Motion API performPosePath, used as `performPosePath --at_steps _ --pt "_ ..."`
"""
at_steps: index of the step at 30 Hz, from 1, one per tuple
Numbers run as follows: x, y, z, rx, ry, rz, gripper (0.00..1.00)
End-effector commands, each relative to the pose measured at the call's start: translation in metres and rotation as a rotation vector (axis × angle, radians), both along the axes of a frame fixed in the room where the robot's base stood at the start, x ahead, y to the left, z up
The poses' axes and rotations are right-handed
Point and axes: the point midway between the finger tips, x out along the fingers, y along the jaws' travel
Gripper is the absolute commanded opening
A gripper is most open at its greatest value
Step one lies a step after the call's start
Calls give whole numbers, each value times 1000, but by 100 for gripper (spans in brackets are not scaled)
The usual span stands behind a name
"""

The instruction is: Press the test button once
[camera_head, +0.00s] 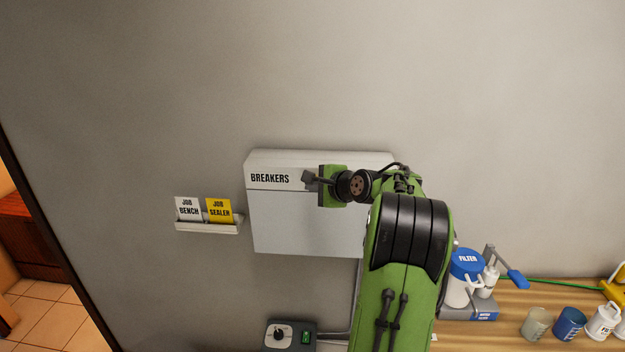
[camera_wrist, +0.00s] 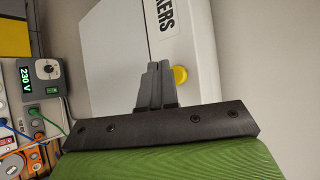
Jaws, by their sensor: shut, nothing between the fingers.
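A pale breaker box labelled BREAKERS (camera_head: 290,225) is mounted on the wall. In the wrist view a round yellow button (camera_wrist: 180,75) sits on its header strip, past the end of the lettering; I take it for the test button, though no label on it is readable. In the head view my gripper and arm hide it. My gripper (camera_head: 309,178) is at the header strip, just right of the lettering. In the wrist view its fingers (camera_wrist: 157,70) are together and empty, with the button close on their right side. I cannot tell whether they touch the box.
A card holder (camera_head: 208,228) with two job cards is on the wall at the left. A dial unit (camera_head: 290,335) is below the box. A filter device (camera_head: 468,290) and several cups and bottles stand on the wooden bench (camera_head: 500,325) at the right.

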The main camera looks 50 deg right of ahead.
Motion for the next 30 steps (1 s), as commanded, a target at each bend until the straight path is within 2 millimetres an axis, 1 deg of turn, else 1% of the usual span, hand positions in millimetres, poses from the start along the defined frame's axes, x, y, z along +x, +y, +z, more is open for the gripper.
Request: performPosePath --at_steps 10,30 --pt "5 -6 2 1 -1 0 0" --pt "8 -10 1 0 0 0 0"
